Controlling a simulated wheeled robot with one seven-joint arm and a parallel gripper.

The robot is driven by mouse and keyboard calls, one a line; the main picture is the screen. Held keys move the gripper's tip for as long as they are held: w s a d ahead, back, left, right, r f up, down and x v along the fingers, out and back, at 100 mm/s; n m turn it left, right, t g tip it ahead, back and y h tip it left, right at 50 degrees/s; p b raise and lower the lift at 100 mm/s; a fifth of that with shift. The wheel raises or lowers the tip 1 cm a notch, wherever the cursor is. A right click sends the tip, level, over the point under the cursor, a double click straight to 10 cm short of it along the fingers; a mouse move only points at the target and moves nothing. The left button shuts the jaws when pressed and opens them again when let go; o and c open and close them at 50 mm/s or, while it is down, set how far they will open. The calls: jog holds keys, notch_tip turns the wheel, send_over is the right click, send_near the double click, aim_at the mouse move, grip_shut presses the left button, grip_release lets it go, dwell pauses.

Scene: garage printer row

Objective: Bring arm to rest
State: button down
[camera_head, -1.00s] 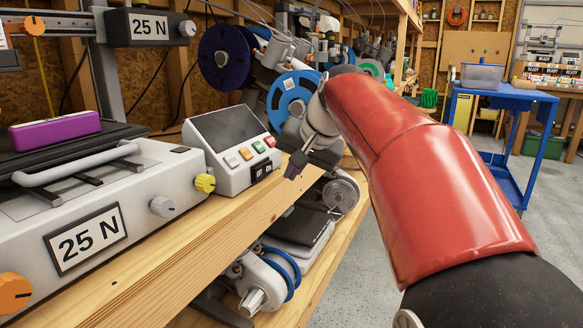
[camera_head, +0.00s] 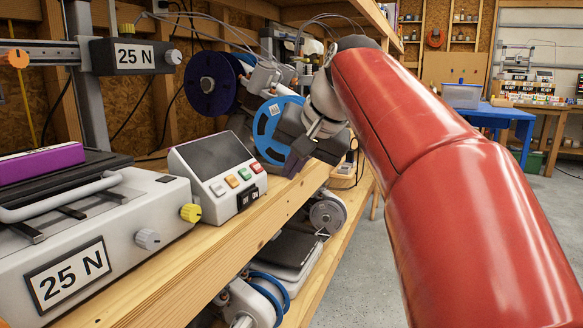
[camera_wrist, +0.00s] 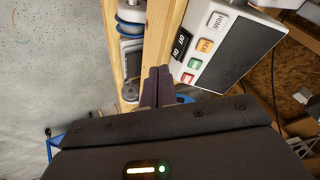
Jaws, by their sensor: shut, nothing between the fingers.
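My red arm reaches in from the lower right in the head view, bent over the front edge of the wooden bench. My gripper (camera_head: 291,166) hangs at its far end, above the bench edge and right of the grey control box (camera_head: 216,171). The fingers are together and hold nothing. In the wrist view, my gripper (camera_wrist: 158,84) shows its two dark purple fingertips side by side, over the wooden edge. The control box (camera_wrist: 236,50) stands close to their right, apart from them.
A grey tester (camera_head: 120,245) marked 25 N with a purple block (camera_head: 52,166) fills the left. Blue (camera_head: 270,128) and dark (camera_head: 213,82) spools stand behind my gripper. A lower shelf holds more machines. A blue table (camera_head: 505,117) stands at the back right; floor between is clear.

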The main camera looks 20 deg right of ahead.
jog(key=s+a+f+n+h, duration=0.1)
jog(key=s+a+f+n, duration=0.1)
jog(key=s+f, duration=0.7)
jog(key=s+a+f+n+g+h, duration=0.1)
jog(key=s+a+f+n, duration=0.2)
jog(key=s+f, duration=0.7)
notch_tip(320, 180, down, 8)
jog(key=shift+s, duration=0.25)
